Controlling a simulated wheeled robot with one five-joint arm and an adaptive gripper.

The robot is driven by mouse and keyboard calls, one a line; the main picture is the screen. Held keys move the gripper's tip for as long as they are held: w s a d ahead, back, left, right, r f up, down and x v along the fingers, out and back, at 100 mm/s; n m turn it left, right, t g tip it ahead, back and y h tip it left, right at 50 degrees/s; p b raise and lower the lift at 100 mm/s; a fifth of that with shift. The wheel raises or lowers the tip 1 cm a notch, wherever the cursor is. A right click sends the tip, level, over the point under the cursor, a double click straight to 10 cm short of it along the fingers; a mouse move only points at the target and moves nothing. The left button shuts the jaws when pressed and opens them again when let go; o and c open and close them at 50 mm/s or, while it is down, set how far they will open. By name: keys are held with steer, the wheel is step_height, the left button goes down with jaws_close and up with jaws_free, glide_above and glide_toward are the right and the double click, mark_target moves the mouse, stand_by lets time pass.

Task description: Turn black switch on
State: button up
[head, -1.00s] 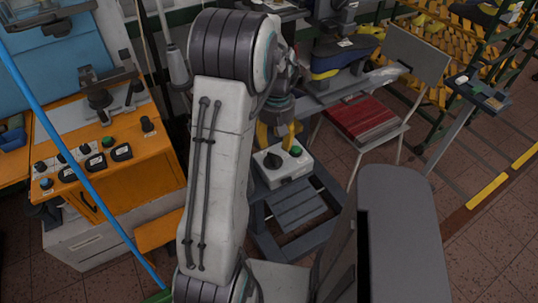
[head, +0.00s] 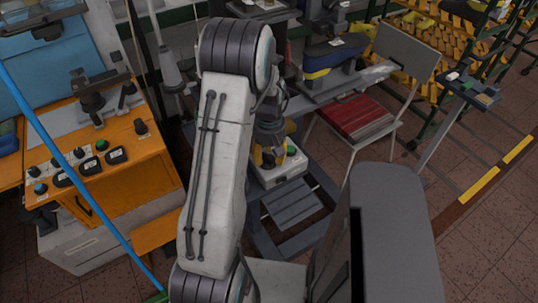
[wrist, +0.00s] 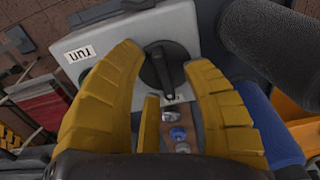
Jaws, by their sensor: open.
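The black switch (wrist: 158,72) is a rotary knob on a light grey control box (wrist: 190,28), which also shows in the head view (head: 284,177). A white label (wrist: 80,53) reading "run" is on the box. My gripper (wrist: 165,57) has yellow fingers and is open, with one finger on each side of the knob. I cannot tell whether they touch it. In the head view my gripper (head: 268,156) is over the box and hides the switch. A green button (head: 291,150) shows just right of the gripper.
The box sits on a grey stand (head: 293,205). An orange machine (head: 125,190) with several black knobs is on the left. Tiled floor is open at the lower right.

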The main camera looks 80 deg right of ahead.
steer(key=shift+f, duration=0.2)
steer(key=shift+c, duration=0.2)
jaws_close()
